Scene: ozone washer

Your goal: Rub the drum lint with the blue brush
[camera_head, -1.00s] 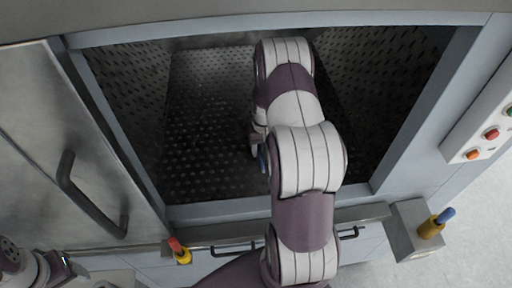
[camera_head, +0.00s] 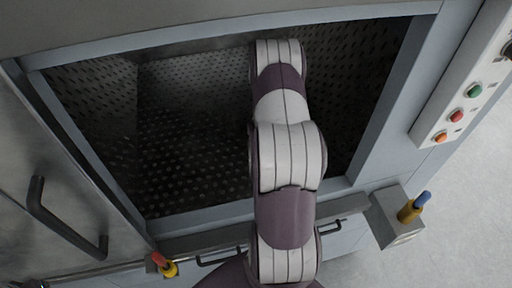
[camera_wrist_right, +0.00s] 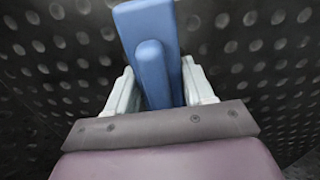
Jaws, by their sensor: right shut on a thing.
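My right gripper (camera_wrist_right: 160,95) is shut on the blue brush (camera_wrist_right: 150,40), whose blue body shows between the two pale fingers in the right wrist view. I cannot make out any lint on the drum surface, and whether the brush touches the wall is unclear. My left gripper is not in view.
The drum opening has a blue-grey metal frame (camera_head: 90,165) around it. A grey door with a dark handle (camera_head: 65,220) is at left. Yellow fittings with a red end (camera_head: 163,264) and a blue end (camera_head: 415,207) flank the front. A button panel (camera_head: 465,105) is at right.

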